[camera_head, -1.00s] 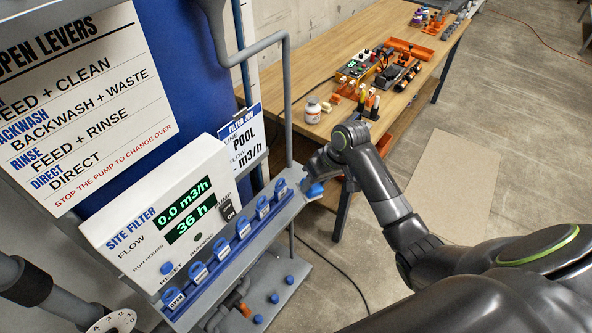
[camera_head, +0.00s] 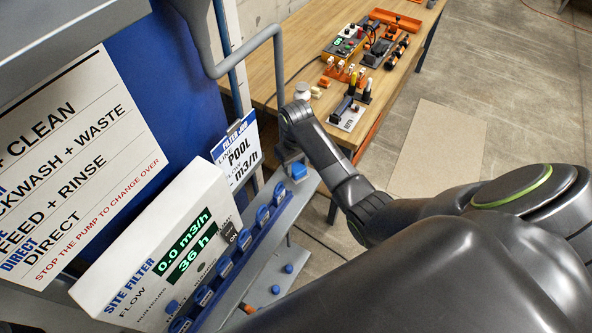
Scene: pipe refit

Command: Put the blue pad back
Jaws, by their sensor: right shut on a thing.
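The blue pad (camera_head: 298,171) is a small blue block at the jaws of my right gripper (camera_head: 289,160). The gripper is shut on it, pointing down over the far right end of the grey ledge. The jaws are small in the picture and partly covered by my wrist. I cannot tell whether the pad touches the ledge. A row of blue clips (camera_head: 243,238) runs along the ledge below the site filter panel (camera_head: 150,245). My left gripper is not in view.
A wooden table (camera_head: 290,50) behind holds a white jar (camera_head: 302,91), a box with knobs (camera_head: 345,41) and an orange tray (camera_head: 395,18). A pool filter card (camera_head: 237,150) stands close left of my right gripper. A grey pipe (camera_head: 279,70) rises just behind it.

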